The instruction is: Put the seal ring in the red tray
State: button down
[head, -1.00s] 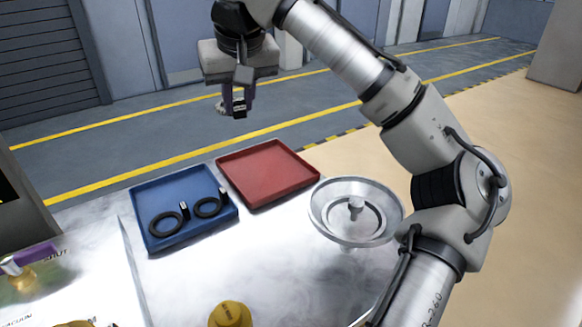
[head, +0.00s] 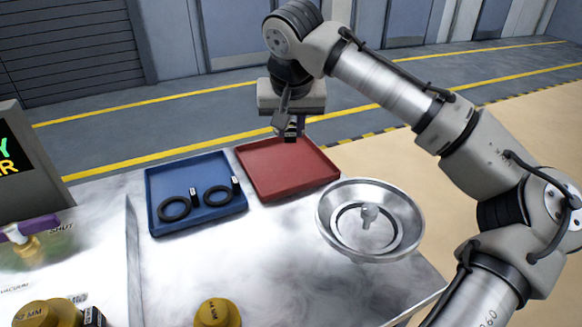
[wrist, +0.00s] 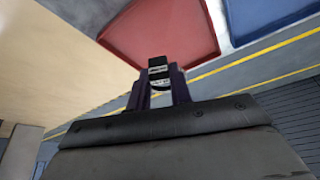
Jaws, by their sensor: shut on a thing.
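My gripper (head: 291,127) points down above the far edge of the red tray (head: 287,168). It is shut on the black, white-labelled tab of the seal ring (head: 291,137); the ring itself is mostly hidden. In the wrist view the tab (wrist: 159,66) sits between the fingers, with a pale curved piece below it, in front of the near edge of the red tray (wrist: 165,25). The red tray looks empty.
A blue tray (head: 185,171) beside the red one holds two black rings with tabs (head: 174,208). A silver funnel-like bowl (head: 370,250) stands to the right. Yellow knobs (head: 217,312) and a panel with a purple handle (head: 30,227) are at front left.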

notch_tip(320, 180, down, 10)
jog(key=shift+r, duration=0.1)
dwell(0.4)
jog(key=c, duration=1.3)
grip_release()
jog(key=shift+f, duration=0.2)
jog(key=shift+o, duration=0.2)
jog(key=v, duration=1.2)
jog(key=shift+r, duration=0.2)
